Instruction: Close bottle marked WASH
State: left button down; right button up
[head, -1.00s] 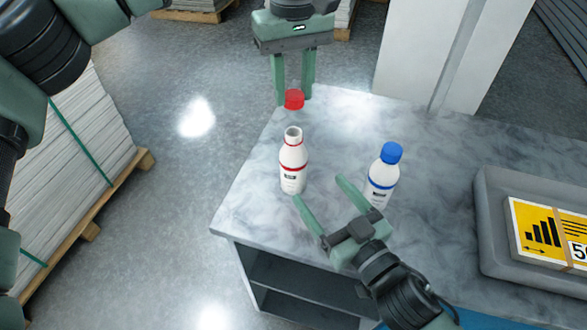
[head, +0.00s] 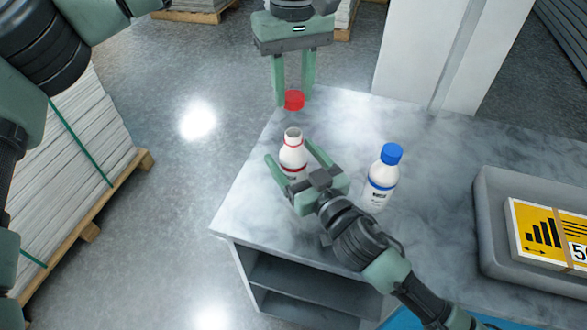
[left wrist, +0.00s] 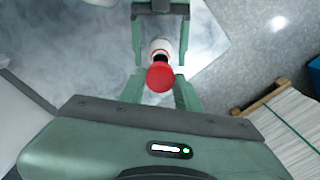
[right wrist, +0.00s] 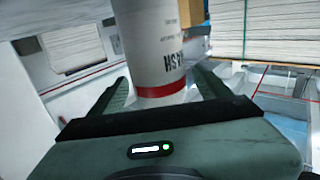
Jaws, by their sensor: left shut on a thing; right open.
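The white bottle with red bands (head: 293,157) stands upright and uncapped on the table. In the right wrist view its label (right wrist: 172,55) reads partly as WASH. My left gripper (head: 294,100) is shut on a red cap (head: 294,99), held above and slightly behind the open bottle neck. In the left wrist view the red cap (left wrist: 160,77) hides part of the bottle (left wrist: 161,47). My right gripper (head: 290,158) is open, its fingers on either side of the bottle. Its palm hides the bottle's lower part in the head view.
A second white bottle with a blue cap (head: 384,176) stands upright to the right on the marble table (head: 430,220). A grey tray (head: 490,225) with a yellow sign (head: 545,235) is at far right. The table's left edge is close to the red-banded bottle.

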grip_shut()
pick_arm(q)
jog(key=shift+f, duration=2.5)
jog(key=shift+f, duration=0.1)
jog(key=shift+f, duration=0.8)
jog(key=shift+f, duration=0.55)
